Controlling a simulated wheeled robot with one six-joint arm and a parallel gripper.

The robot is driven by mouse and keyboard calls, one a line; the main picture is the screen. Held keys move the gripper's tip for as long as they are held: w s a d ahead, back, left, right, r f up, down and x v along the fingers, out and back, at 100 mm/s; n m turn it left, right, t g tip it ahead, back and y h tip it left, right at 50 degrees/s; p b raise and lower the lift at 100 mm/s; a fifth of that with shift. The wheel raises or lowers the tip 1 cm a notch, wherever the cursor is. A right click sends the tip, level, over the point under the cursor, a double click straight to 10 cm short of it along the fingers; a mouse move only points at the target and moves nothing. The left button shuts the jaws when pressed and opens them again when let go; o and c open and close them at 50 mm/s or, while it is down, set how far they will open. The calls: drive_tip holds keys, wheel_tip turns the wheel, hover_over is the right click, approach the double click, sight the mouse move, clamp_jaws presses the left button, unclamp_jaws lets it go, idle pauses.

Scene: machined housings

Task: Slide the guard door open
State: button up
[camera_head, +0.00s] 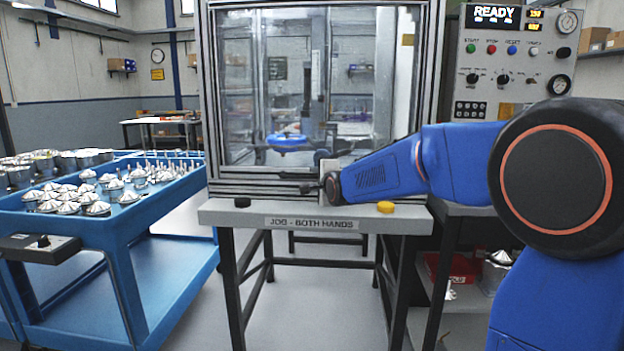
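The guard door (290,85) is a clear panel in a grey metal frame on the machine in the middle of the view. It covers the front of the machine, and the inside shows through it. My arm comes in from the right. My gripper (308,187) is small and dark at the arm's end, in front of the lower middle of the door. A pale upright piece stands beside it, partly hidden by the wrist. I cannot tell if the gripper touches the door or a handle, nor if its fingers are open or shut.
A narrow shelf (220,216) below the door carries a black button (242,202) and a yellow button (386,207). A blue cart (126,238) with metal parts stands at left. A control panel (513,68) reading READY is at upper right.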

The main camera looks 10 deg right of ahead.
sight(313, 177)
drive_tip(key=shift+x, duration=1.65)
clamp_jaws()
